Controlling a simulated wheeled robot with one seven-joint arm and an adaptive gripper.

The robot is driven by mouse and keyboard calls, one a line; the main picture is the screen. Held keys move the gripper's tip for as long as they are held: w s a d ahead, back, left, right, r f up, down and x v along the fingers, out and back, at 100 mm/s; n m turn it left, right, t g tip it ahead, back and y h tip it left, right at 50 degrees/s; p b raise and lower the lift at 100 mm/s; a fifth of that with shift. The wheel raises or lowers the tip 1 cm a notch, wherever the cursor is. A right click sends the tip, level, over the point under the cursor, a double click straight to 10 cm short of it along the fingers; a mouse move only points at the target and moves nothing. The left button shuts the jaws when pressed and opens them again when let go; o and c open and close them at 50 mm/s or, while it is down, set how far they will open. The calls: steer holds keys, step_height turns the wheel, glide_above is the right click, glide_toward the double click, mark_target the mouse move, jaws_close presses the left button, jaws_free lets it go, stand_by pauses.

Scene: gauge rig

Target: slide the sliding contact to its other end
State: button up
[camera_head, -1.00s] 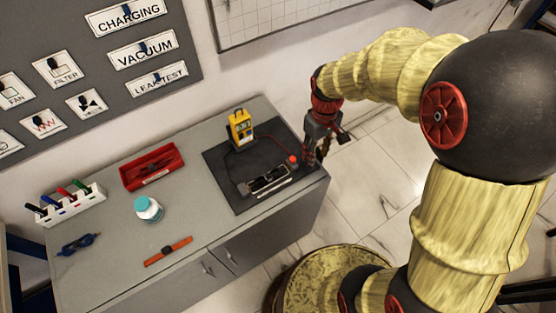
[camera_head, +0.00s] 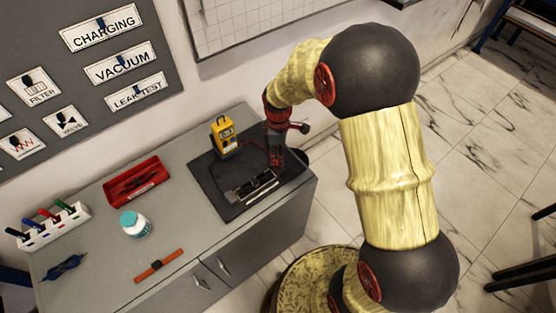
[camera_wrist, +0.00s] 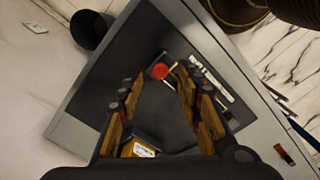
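The slide rig (camera_head: 250,188), a dark device with a pale rail, lies on the black mat (camera_head: 205,176) at the right part of the bench. In the wrist view part of it, with a white strip (camera_wrist: 222,92), shows beyond the right finger. I cannot make out the sliding contact's position. A red round knob (camera_wrist: 160,71) shows between and beyond my fingertips. My gripper (camera_head: 275,162) is over the mat's right side, beside the rig's right end. In the wrist view my gripper (camera_wrist: 160,82) has its fingers apart, with nothing held. The knob is hidden in the head view.
A yellow meter (camera_head: 223,136) stands at the mat's back, with a red lead.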

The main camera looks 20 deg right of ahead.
steer(key=shift+f, duration=1.35)
steer(key=shift+c, duration=1)
jaws_close()
